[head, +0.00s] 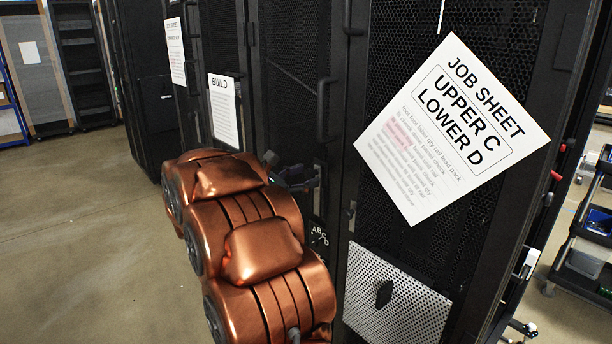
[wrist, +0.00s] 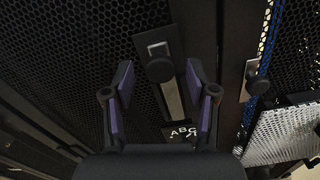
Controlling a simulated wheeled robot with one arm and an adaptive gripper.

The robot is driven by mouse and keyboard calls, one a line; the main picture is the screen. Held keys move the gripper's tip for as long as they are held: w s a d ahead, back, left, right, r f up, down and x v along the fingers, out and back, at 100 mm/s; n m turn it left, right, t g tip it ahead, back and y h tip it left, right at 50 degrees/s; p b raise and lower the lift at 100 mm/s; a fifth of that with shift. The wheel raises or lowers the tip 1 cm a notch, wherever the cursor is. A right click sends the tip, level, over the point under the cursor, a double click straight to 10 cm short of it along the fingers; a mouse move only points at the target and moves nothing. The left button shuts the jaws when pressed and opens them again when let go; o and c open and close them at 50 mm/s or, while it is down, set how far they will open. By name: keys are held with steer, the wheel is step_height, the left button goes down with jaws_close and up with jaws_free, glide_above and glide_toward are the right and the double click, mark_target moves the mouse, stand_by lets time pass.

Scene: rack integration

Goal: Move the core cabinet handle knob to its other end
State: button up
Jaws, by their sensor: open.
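In the wrist view a dark round knob (wrist: 160,69) sits near the upper end of a pale metal slot plate (wrist: 173,101) on a black mesh door. The plate runs down towards a small letter label (wrist: 184,131). My gripper (wrist: 160,80) is open, with its purple-lined fingers left and right of the knob in the picture; no contact shows and the depth gap is unclear. In the head view my gripper (head: 300,182) is partly hidden behind my copper arm, close to the doors, and this knob cannot be made out. I cannot tell which cabinet is the core one.
A second plate with a knob (wrist: 257,84) is on the door to the right. A tilted job sheet (head: 452,128) hangs there, above a pale perforated panel (head: 395,300). Vertical door handles (head: 322,108) stick out. Floor (head: 95,235) at left is clear. A cart (head: 590,225) stands right.

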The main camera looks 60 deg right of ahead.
steer(key=shift+s+d, duration=0.15)
steer(key=shift+d, duration=0.35)
jaws_close()
stand_by(0.4)
